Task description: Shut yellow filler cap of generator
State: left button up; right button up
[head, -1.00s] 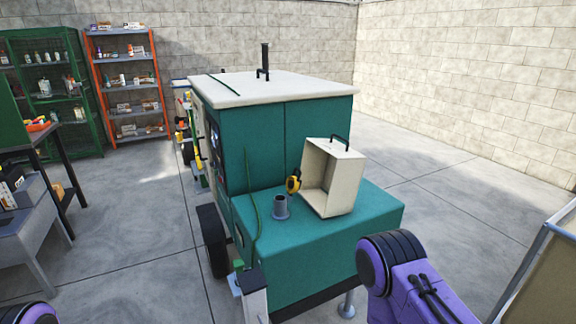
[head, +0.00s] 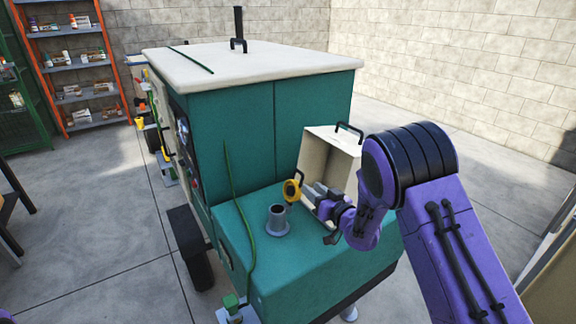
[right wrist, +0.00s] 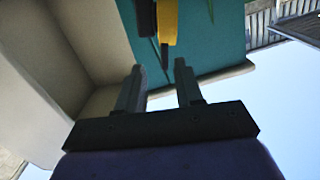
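The yellow filler cap (head: 291,190) stands open, on edge, above and right of the grey filler neck (head: 277,217) on the teal generator (head: 262,225). The neck's mouth is uncovered. My right gripper (head: 311,189) is just right of the cap, pointing toward it. In the right wrist view my right gripper (right wrist: 158,68) is open, with nothing between its fingers. The yellow cap (right wrist: 167,20) with a dark part beside it lies beyond the fingertips, roughly between their lines. My left gripper is not in view.
A cream box-like cover (head: 330,150) with a black handle stands tilted open behind my right gripper, close to it. A green cord (head: 243,225) hangs over the generator's left side. An orange shelf (head: 80,75) stands far left. Open floor lies right of the generator.

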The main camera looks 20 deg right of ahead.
aim_at(298, 171)
jog(key=w+p, duration=0.1)
jog(key=w, duration=0.2)
jog(key=w+r, duration=0.1)
jog(key=w, duration=0.2)
jog(key=w+a+p, duration=0.1)
jog(key=w, duration=0.2)
jog(key=shift+w+r+p, duration=0.3)
jog(key=shift+r+p, duration=0.05)
jog(key=shift+w, duration=0.25)
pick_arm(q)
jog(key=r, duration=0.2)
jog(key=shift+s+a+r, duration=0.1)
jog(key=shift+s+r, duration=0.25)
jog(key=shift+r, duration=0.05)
pick_arm(e)
jog(key=shift+r, duration=0.15)
jog(key=shift+a, duration=0.1)
grip_shut()
